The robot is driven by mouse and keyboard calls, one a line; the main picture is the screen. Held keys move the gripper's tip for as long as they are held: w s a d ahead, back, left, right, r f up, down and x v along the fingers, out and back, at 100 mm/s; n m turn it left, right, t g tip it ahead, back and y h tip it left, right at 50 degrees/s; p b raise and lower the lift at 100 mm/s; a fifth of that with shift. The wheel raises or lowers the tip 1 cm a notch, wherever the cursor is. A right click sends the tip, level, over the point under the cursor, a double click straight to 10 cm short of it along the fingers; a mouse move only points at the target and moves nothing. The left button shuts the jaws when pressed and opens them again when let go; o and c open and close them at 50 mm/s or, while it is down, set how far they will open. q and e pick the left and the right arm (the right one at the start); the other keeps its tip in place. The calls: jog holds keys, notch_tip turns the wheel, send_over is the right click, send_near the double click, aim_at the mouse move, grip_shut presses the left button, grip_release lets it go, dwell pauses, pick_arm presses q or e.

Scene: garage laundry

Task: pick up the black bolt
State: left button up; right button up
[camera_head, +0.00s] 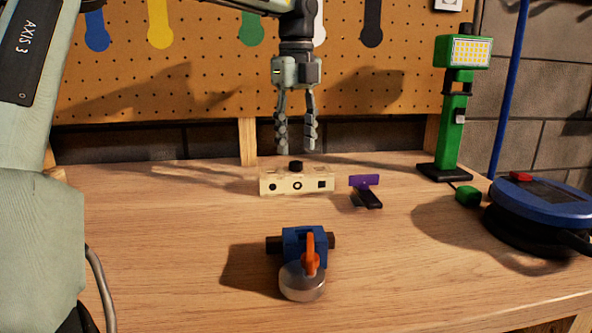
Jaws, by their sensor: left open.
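A small black piece (296,165), which looks like the black bolt, stands up from the top of a pale wooden block (314,173) near the middle of the workbench. The block has dark round and square holes or marks on its front. My left gripper (296,148) points straight down above the bolt. Its two fingers are apart, with nothing between them. Their tips look a little above the bolt, but the exact gap and depth are hard to tell. My right gripper does not show.
A purple and black item (364,182) lies right of the block. A blue clamp-like object (304,242) with an orange lever and metal cylinder sits in front. A green lamp (453,125) and a round blue device (540,205) stand at right. A pegboard (200,80) rises behind.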

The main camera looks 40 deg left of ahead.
aim_at(296, 162)
pick_arm(q)
notch_tip(296, 162, down, 4)
jog(key=shift+r, duration=0.15)
grip_shut()
